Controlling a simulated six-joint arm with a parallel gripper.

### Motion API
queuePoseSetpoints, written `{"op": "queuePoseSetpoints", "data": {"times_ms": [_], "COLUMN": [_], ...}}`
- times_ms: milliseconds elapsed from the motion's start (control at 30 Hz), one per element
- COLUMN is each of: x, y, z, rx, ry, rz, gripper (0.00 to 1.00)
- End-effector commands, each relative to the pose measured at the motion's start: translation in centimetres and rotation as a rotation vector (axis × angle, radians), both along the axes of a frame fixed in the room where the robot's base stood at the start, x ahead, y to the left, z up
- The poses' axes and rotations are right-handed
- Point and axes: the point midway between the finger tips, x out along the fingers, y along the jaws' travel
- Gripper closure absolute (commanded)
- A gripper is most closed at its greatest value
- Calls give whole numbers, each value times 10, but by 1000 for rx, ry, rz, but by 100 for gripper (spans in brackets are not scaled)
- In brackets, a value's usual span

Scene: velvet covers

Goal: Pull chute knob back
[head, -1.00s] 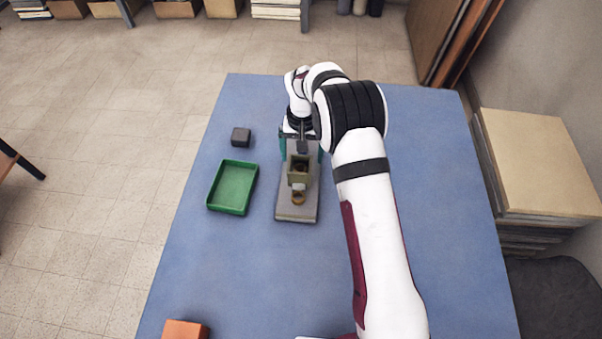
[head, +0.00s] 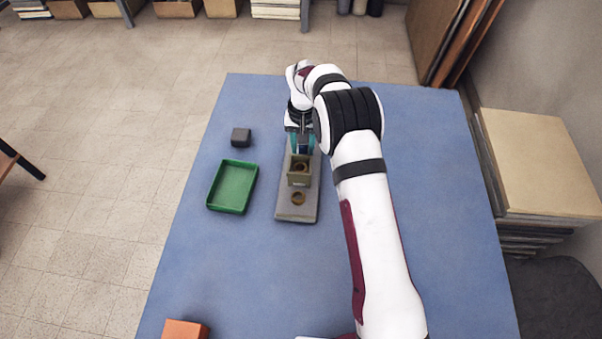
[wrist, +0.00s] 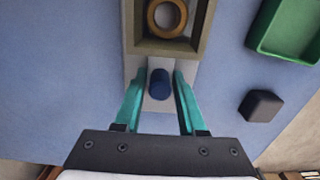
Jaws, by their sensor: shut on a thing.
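The dark blue knob (wrist: 159,84) stands on a light grey strip (wrist: 157,104) behind the chute, in the wrist view. My gripper (wrist: 161,77) is shut on the knob, with one teal finger on each side. The olive chute box (head: 299,181) is open on top and holds a brass ring (wrist: 167,16). Another brass ring (head: 298,198) lies on the grey base (head: 296,214) in front of the box.
A green tray (head: 233,186) and a dark grey block (head: 241,137) stand left of the chute. An orange block (head: 185,330) is at the near left. The blue table (head: 450,200) is clear to the right of my arm.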

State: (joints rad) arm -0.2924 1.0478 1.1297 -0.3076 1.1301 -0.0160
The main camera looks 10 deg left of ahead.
Motion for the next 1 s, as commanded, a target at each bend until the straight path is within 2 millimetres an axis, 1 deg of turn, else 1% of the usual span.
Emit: {"op": "queuePoseSetpoints", "data": {"times_ms": [700, 1000], "x": [51, 55], "y": [1, 1], "z": [-1, 0], "rx": [1, 1], "ry": [-1, 0], "rz": [0, 0], "gripper": [91, 91]}}
